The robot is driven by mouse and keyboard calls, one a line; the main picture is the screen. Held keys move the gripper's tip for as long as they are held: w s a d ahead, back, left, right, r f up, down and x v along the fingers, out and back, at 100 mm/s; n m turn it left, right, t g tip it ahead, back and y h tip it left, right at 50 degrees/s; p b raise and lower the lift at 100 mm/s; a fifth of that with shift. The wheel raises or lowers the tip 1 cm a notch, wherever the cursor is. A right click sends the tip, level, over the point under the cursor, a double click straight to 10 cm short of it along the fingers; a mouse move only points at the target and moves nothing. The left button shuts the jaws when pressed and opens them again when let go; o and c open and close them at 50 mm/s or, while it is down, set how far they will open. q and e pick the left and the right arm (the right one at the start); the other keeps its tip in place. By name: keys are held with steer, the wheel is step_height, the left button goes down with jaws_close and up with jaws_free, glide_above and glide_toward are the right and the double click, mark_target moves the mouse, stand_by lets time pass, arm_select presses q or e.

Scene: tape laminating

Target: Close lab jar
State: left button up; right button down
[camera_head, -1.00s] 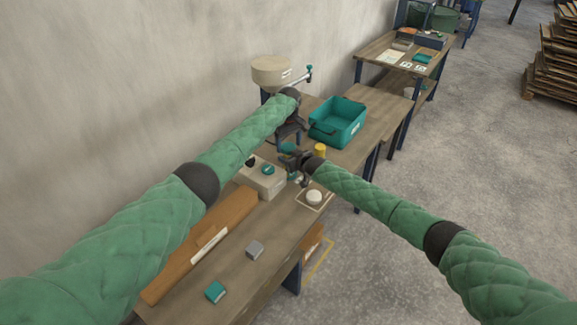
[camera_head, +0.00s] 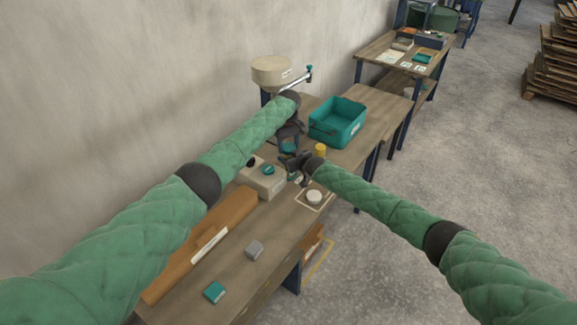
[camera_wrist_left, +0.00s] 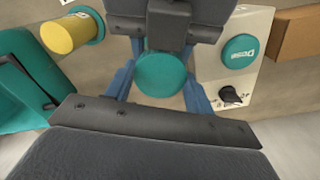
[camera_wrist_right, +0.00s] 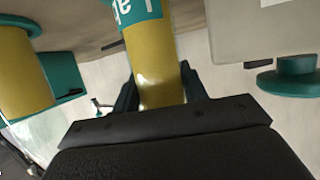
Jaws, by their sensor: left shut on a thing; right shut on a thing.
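My left gripper (camera_head: 288,147) is shut on a round teal lid (camera_wrist_left: 162,75), seen face-on between its blue fingers in the left wrist view. My right gripper (camera_head: 296,172) is shut on a yellow jar (camera_wrist_right: 158,75) with a teal lettered label (camera_wrist_right: 135,10). In the head view the left gripper is just above and behind the right one, over the table. The held jar is mostly hidden there. I cannot tell whether the lid touches the jar's mouth.
Another yellow jar (camera_head: 320,150) stands beside a teal bin (camera_head: 337,122). A pale control box (camera_head: 262,182) with a teal button is close on the left. A white round piece (camera_head: 314,197) sits in a marked square. The front table (camera_head: 225,275) has free room around small blocks.

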arm_select(q)
steer(key=m, duration=0.5)
steer(key=shift+m, duration=0.4)
steer(key=o, duration=1.1)
steer(key=shift+c, duration=0.2)
steer(key=shift+r, duration=0.1)
steer(key=shift+r, duration=2.15)
steer(key=shift+c, duration=0.3)
